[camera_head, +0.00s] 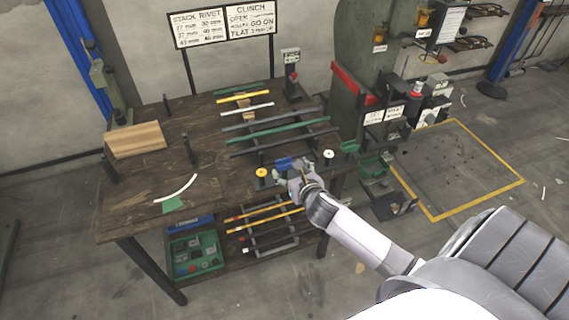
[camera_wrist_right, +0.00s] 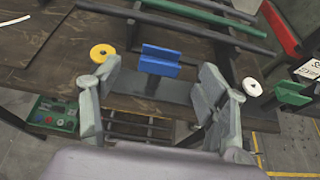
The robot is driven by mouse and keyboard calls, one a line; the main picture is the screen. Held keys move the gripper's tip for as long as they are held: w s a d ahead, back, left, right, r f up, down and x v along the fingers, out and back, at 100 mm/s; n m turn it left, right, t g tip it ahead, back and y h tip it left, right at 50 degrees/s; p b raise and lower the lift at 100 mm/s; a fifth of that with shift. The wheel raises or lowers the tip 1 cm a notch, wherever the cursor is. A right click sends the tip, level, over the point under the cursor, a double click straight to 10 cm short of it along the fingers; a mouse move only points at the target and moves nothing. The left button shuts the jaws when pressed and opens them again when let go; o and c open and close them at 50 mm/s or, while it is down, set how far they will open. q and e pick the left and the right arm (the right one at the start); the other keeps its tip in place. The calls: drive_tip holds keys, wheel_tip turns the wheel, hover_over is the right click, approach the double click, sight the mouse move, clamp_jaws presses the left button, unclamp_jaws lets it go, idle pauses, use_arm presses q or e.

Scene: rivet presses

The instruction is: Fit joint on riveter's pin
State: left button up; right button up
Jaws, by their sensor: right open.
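My right gripper (camera_head: 298,178) is at the front edge of the wooden workbench (camera_head: 205,202). In the right wrist view my gripper (camera_wrist_right: 158,98) is open and empty, its fingers wide apart. A blue block (camera_wrist_right: 160,60) with a slot along it sits ahead, between the lines of the fingers and apart from them; it also shows in the head view (camera_head: 285,163). A yellow disc (camera_wrist_right: 102,52) lies left of it and a white disc (camera_wrist_right: 252,87) lies right of it. I cannot tell which piece is the joint or which is the riveter's pin. My left gripper is not in view.
Green and dark bars (camera_head: 276,131) lie behind the blue block. A wooden block (camera_head: 135,140) is at the bench's left. A green press (camera_head: 376,75) stands right of the bench. A green bin (camera_head: 197,256) sits below. Floor inside the yellow outline (camera_head: 455,170) is clear.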

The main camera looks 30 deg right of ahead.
sight(283, 160)
drive_tip(key=shift+p+x, duration=0.45)
drive_tip(key=shift+x, duration=2.9)
drive_tip(key=shift+d, duration=0.1)
drive_tip(key=shift+s, duration=0.1)
drive_tip(key=shift+c, duration=0.3)
drive_tip(key=c, duration=1.1)
drive_tip(key=shift+r, duration=0.1)
